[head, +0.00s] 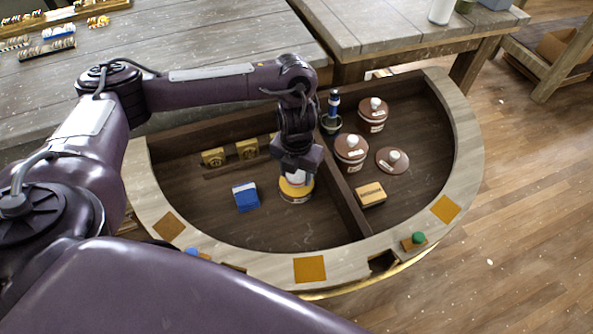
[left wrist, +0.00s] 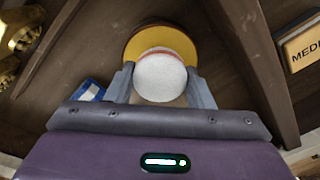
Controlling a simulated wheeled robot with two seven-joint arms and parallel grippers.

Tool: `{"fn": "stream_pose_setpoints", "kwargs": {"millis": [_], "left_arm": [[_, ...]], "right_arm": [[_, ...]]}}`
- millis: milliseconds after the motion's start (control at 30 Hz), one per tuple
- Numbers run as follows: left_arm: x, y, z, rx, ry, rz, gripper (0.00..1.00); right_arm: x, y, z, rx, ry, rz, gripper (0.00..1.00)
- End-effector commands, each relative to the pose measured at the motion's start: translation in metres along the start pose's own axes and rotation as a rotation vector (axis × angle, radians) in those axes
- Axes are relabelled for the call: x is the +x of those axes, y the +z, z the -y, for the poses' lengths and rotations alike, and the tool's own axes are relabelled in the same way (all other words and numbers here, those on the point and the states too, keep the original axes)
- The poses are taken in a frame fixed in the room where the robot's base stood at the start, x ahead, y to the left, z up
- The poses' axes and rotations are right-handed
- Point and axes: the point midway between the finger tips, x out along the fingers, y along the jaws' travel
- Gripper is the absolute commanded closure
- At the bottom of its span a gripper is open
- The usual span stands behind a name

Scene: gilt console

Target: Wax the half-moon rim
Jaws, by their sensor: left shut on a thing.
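The half-moon table (head: 140,180) has a pale wooden rim around a dark sunken top. Orange-brown square patches lie on the rim at the left (head: 168,225), front (head: 310,269) and right (head: 445,209). My left gripper (head: 297,172) points down into the left compartment, shut on the white knob of a round yellow piece (head: 296,190). The left wrist view shows the white knob (left wrist: 160,76) between the two fingers, with the yellow disc (left wrist: 160,40) behind it. I cannot tell whether the disc touches the floor of the compartment. My right gripper is not in view.
A divider (head: 345,200) splits the sunken top. A blue-and-white box (head: 245,196) and brass pieces (head: 213,157) are left of it. Brown lidded pots (head: 351,152), a loose lid (head: 392,160) and a labelled block (head: 370,194) are right.

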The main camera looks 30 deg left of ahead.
Motion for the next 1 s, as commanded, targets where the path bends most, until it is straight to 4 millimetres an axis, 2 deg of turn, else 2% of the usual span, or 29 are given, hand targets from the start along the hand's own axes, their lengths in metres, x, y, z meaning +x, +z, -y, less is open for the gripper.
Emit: {"fn": "stream_pose_setpoints", "kwargs": {"millis": [1000], "left_arm": [[0.0095, 0.0, 0.0002, 0.0, 0.0, 0.0, 0.71]], "right_arm": [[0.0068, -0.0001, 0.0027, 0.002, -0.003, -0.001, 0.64]]}}
